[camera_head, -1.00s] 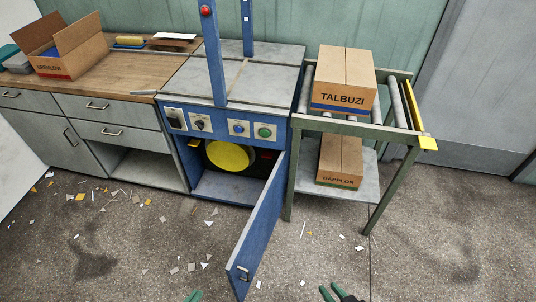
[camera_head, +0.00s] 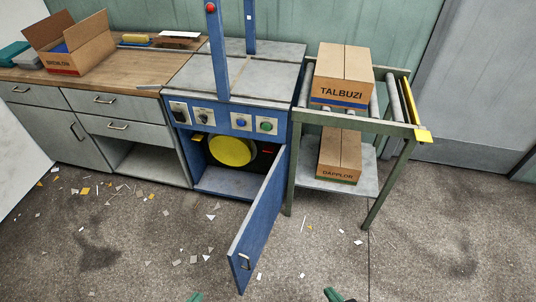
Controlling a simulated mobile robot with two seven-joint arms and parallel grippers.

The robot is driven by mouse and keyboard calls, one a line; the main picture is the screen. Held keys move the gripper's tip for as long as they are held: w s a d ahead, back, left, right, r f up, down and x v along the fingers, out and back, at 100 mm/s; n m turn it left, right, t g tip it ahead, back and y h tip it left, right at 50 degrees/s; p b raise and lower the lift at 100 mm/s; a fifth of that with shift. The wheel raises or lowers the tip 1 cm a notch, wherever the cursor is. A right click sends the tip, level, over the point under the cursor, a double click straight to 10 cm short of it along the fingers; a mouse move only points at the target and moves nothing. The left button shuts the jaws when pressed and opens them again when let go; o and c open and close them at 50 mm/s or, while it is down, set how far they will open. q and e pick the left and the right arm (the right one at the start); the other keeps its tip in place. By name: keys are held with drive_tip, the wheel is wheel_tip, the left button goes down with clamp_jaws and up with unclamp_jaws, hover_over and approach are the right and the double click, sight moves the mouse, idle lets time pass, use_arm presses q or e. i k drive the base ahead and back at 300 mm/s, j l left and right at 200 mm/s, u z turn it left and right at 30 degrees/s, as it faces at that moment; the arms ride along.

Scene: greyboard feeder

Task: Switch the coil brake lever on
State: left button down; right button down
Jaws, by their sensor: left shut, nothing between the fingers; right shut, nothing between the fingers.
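The blue machine (camera_head: 228,118) stands in the middle, its lower door (camera_head: 258,228) swung open towards me. In the open bay is a round yellow coil (camera_head: 232,151). A small yellow piece (camera_head: 197,138) sticks out at the bay's upper left, and a small red piece (camera_head: 267,151) lies right of the coil. I cannot tell which of these, if either, is the brake lever, nor its position. My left gripper (camera_head: 196,297) and my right gripper (camera_head: 335,295) show only as green tips at the bottom edge, both shut and empty, well short of the machine.
The open door juts into the floor in front of the bay. A green roller stand (camera_head: 380,190) with boxes (camera_head: 343,75) is close on the right. A wooden bench (camera_head: 120,70) adjoins on the left. The floor (camera_head: 140,240) is open apart from scraps.

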sight(269, 149)
drive_tip(key=k, duration=0.5)
drive_tip(key=z, duration=1.15)
drive_tip(key=i+j, duration=0.1)
drive_tip(key=j, duration=0.45)
drive_tip(key=i+j, duration=0.1)
drive_tip(key=j, duration=0.4)
drive_tip(key=i+j, duration=0.1)
drive_tip(key=j, duration=0.95)
drive_tip(key=i+j, duration=0.15)
drive_tip(key=j, duration=0.4)
drive_tip(key=i+j, duration=0.1)
drive_tip(key=j, duration=0.4)
drive_tip(key=i+j, duration=0.1)
drive_tip(key=j, duration=0.45)
drive_tip(key=i+j, duration=0.1)
drive_tip(key=j, duration=0.4)
